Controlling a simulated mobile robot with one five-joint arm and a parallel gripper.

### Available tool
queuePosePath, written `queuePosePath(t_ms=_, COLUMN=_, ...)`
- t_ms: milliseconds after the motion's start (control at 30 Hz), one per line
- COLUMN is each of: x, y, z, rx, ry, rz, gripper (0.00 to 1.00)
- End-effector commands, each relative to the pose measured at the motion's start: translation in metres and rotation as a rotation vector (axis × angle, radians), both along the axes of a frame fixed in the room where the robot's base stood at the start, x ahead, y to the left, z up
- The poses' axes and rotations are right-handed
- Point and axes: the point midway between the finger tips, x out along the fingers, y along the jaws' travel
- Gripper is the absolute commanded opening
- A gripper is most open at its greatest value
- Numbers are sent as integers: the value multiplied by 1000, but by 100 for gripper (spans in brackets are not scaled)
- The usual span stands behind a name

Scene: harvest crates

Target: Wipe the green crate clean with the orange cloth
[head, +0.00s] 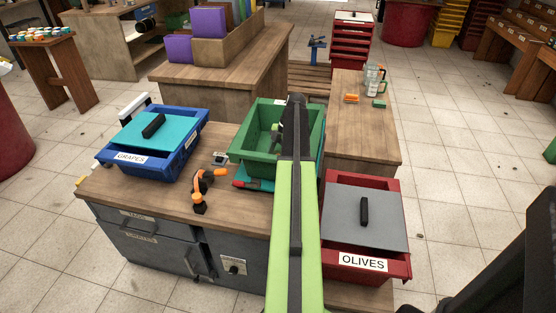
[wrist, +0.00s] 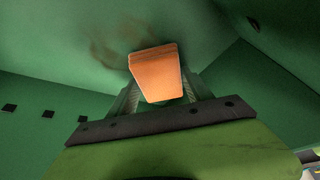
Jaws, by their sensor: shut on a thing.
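The green crate (head: 252,163) stands open on the wooden counter in the head view, partly hidden by my arm. Its inside walls (wrist: 40,110) fill the wrist view. A brown smudge (wrist: 112,62) shows on the crate's inner surface, just left of and beyond the cloth. The orange cloth (wrist: 156,76), folded into a small pad, is in my gripper (wrist: 158,98), which is shut on it inside the crate. I cannot tell whether the cloth touches the surface. In the head view my arm hides the cloth.
A blue crate (head: 188,153) with a teal lid stands left, labelled GRAPES. A red crate (head: 398,265) with a grey lid stands right, labelled OLIVES. An orange-and-black tool (head: 201,188) and a red-handled tool (head: 248,184) lie before the green crate. A jug (head: 374,80) stands on the right-hand counter.

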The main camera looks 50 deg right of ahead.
Motion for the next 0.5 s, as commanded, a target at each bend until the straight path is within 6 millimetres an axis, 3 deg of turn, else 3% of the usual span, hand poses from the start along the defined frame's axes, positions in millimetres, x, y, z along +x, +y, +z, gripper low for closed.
queuePosePath(t_ms=500, x=15, y=-35, z=-3, rx=-1, ry=-1, rz=1, gripper=26)
